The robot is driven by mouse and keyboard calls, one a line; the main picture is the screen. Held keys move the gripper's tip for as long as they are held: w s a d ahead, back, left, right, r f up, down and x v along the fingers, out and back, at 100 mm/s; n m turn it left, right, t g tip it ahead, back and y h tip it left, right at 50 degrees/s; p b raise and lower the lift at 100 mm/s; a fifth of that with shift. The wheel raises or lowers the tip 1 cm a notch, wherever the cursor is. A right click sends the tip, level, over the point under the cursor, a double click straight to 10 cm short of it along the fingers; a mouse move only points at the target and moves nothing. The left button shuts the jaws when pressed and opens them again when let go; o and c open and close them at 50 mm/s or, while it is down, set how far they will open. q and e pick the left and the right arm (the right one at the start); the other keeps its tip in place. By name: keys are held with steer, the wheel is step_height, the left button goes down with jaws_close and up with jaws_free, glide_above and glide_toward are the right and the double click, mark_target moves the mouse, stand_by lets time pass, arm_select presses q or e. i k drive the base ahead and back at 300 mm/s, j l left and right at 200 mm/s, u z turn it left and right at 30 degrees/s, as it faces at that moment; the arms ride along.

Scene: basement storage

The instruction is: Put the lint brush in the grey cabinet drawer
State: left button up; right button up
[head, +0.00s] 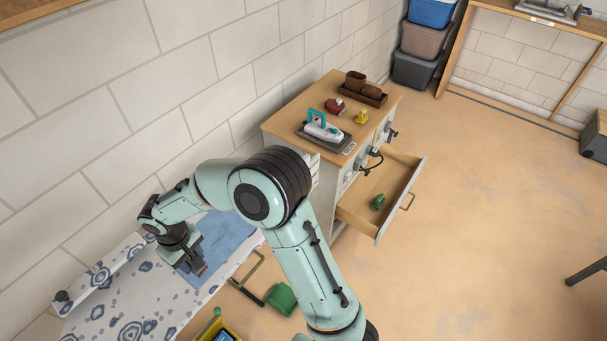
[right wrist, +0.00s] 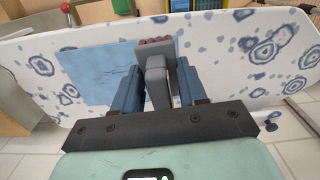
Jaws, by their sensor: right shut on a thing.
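The lint brush (right wrist: 156,80) has a grey handle and a reddish head. My right gripper (head: 191,259) is shut on its handle, over the blue cloth on the ironing board; I cannot tell whether the brush touches the cloth. In the head view the brush's head (head: 201,270) just shows below the fingers. The cabinet (head: 291,130) has a wooden top and a pale grey body. Its drawer (head: 405,190) is pulled open, with a green item (head: 377,202) inside. My left gripper is not in view.
The ironing board (head: 112,315) has a patterned cover and a blue cloth (head: 222,238). An iron (head: 322,128), a yellow item (head: 361,117) and a brown tray (head: 366,95) stand on the cabinet. A yellow crate (head: 231,328) is near the board. Floor right of the drawer is clear.

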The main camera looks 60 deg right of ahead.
mark_target(382, 188)
steer(key=k+l, duration=0.15)
steer(key=l, duration=0.45)
steer(key=k+l+u, duration=0.1)
steer(key=l, duration=0.5)
steer(key=k+l, duration=0.2)
steer(key=l, duration=0.4)
steer(key=k+l, duration=0.15)
steer(key=l, duration=0.45)
steer(key=k+l+u, duration=0.1)
steer(key=l, duration=0.5)
steer(key=k+l, duration=0.2)
steer(key=l, duration=0.35)
steer(key=k+l+u, duration=0.1)
steer(key=l, duration=0.5)
steer(key=k+l, duration=0.3)
steer(key=l, duration=0.25)
